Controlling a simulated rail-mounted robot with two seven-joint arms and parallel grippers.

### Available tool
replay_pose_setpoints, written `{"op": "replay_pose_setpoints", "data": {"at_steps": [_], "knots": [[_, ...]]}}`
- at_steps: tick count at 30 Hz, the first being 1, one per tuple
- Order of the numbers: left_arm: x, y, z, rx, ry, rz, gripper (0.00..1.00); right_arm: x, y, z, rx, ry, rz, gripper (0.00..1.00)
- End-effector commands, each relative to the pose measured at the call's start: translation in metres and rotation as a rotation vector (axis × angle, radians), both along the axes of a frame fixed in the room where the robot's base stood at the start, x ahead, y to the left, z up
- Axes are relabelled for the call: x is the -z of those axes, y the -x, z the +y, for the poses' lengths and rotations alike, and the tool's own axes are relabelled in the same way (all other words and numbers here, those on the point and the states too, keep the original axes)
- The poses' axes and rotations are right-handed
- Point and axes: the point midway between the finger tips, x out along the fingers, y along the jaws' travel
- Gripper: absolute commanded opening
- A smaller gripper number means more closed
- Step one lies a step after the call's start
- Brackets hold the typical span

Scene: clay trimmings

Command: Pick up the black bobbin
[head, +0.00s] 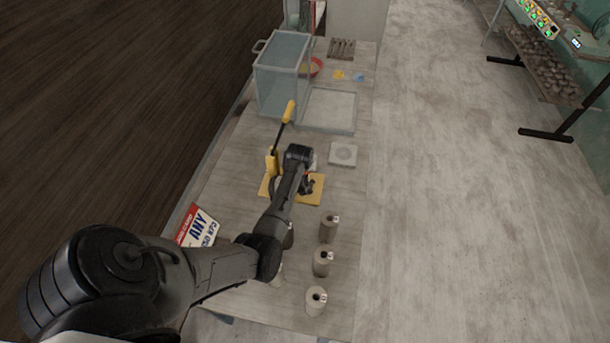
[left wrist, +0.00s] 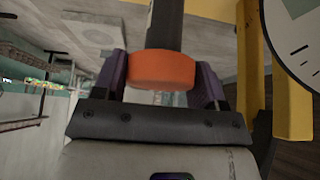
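A dark cylinder with a thick orange end (left wrist: 160,70) sits between the purple fingers of my left gripper (left wrist: 160,80) in the left wrist view; it may be the black bobbin, but I cannot be sure. The fingers flank the orange end closely, with no clear gap; whether they press on it cannot be told. In the head view my left arm reaches over the table to the yellow lever device (head: 311,190), and its wrist hides the fingertips. No separate black bobbin shows clearly. My right gripper is not in view.
Yellow frame bars (left wrist: 291,75) and a white dial (left wrist: 298,35) stand close on the right in the left wrist view. Several beige cylinders (head: 328,230) stand at the table's near right. A clear box (head: 280,75), a tray (head: 328,111) and a sign (head: 198,226) are on the table.

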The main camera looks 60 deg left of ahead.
Motion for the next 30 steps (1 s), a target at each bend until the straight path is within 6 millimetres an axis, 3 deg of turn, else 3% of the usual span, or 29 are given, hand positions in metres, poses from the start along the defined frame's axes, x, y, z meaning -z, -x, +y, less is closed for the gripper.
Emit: {"op": "replay_pose_setpoints", "data": {"at_steps": [2, 16, 23, 30], "knots": [[0.000, 0.000, 0.000, 0.000, 0.000, 0.000, 0.57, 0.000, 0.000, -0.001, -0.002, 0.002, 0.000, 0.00], [-0.001, 0.000, 0.000, 0.000, -0.001, -0.001, 0.12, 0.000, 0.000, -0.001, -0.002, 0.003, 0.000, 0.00], [-0.002, 0.000, 0.000, 0.000, -0.001, -0.001, 0.12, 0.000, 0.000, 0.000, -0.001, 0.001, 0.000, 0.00], [-0.023, -0.001, 0.001, -0.001, -0.003, -0.004, 0.12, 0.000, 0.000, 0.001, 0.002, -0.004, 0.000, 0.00]]}}
